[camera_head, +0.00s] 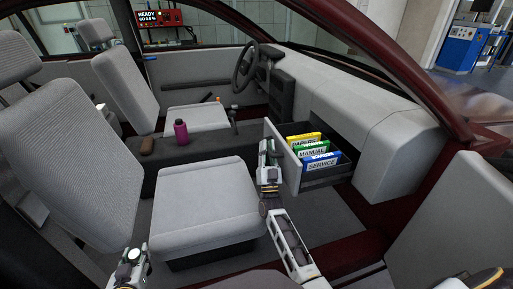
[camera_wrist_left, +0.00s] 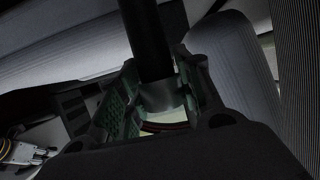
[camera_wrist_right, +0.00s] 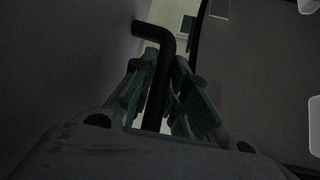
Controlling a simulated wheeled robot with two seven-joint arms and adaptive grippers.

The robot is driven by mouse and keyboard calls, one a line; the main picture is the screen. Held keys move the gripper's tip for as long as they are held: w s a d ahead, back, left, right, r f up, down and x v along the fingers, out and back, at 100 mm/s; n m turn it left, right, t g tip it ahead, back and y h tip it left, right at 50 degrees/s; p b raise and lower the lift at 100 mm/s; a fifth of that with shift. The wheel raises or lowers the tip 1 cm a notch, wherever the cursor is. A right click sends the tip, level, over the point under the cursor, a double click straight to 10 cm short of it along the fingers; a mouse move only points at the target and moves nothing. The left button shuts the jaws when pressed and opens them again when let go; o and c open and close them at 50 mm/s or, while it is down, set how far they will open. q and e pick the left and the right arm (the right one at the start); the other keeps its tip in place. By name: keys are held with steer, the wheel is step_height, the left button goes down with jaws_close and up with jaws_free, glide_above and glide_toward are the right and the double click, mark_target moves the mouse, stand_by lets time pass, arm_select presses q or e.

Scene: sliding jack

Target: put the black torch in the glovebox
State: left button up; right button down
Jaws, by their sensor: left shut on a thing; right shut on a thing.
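The glovebox (camera_head: 291,165) is a grey drawer pulled out of the dashboard, open at the top. My right gripper (camera_head: 267,150) is at the drawer's front face. The right wrist view shows its fingers (camera_wrist_right: 165,95) shut around a black bent bar (camera_wrist_right: 158,42), which looks like the drawer's handle. My left gripper (camera_head: 132,262) is low at the left, outside the seat, away from the drawer. The left wrist view shows its fingers (camera_wrist_left: 160,95) shut on a black cylinder, the torch (camera_wrist_left: 147,38). The torch's far end is out of that view.
Yellow, green and blue folders (camera_head: 320,160) stand inside the drawer, with some room beside them. The near seat (camera_head: 205,205) lies between my grippers. The steering wheel (camera_head: 246,66) is further back.

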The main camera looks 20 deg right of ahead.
steer(key=c, duration=1.4)
jaws_free()
steer(key=shift+f, duration=0.1)
steer(key=shift+v, duration=6)
